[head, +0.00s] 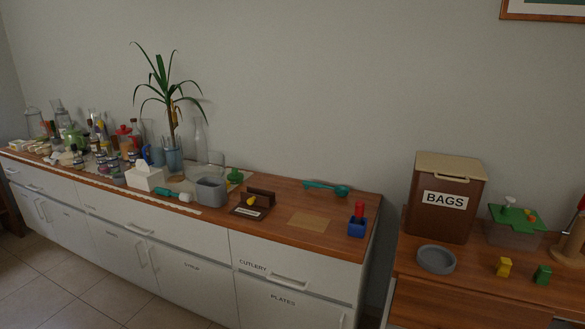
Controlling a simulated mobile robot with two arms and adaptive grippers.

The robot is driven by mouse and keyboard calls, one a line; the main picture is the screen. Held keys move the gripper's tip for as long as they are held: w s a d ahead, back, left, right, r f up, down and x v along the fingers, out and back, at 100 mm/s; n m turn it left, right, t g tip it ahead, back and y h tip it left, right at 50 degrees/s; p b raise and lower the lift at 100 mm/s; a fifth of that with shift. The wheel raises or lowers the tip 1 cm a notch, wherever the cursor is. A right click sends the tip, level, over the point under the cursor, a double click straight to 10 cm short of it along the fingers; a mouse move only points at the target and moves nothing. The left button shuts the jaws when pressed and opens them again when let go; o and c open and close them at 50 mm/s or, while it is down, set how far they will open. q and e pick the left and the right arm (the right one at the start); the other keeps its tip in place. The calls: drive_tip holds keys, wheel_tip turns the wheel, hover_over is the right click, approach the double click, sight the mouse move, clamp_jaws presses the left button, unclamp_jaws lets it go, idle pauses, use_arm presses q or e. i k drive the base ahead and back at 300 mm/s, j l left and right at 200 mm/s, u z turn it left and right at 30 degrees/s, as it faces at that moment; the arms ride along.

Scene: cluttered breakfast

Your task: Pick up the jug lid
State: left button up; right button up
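I cannot single out the jug lid with certainty. A small green knobbed piece (235,177), which looks like a lid, sits on the long counter behind a grey open container (211,190). A red-topped vessel (124,132) stands farther left among crowded items, too small to tell if it is a jug. Neither of my grippers is in view.
The left counter is crowded with jars and bottles; a tissue box (145,178) and potted plant (172,158) stand nearer. A teal ladle (327,187) and blue holder (357,228) are at its right end. A gap separates the right cabinet with the BAGS box (447,215).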

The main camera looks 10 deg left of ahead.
sight(123, 130)
drive_tip(key=i+j+u, duration=0.1)
drive_tip(key=i+u, duration=0.7)
drive_tip(key=i+l+u, duration=0.1)
drive_tip(key=i+u, duration=0.3)
drive_tip(key=i+j+u, duration=0.1)
drive_tip(key=i+u, duration=0.25)
drive_tip(key=i, duration=0.5)
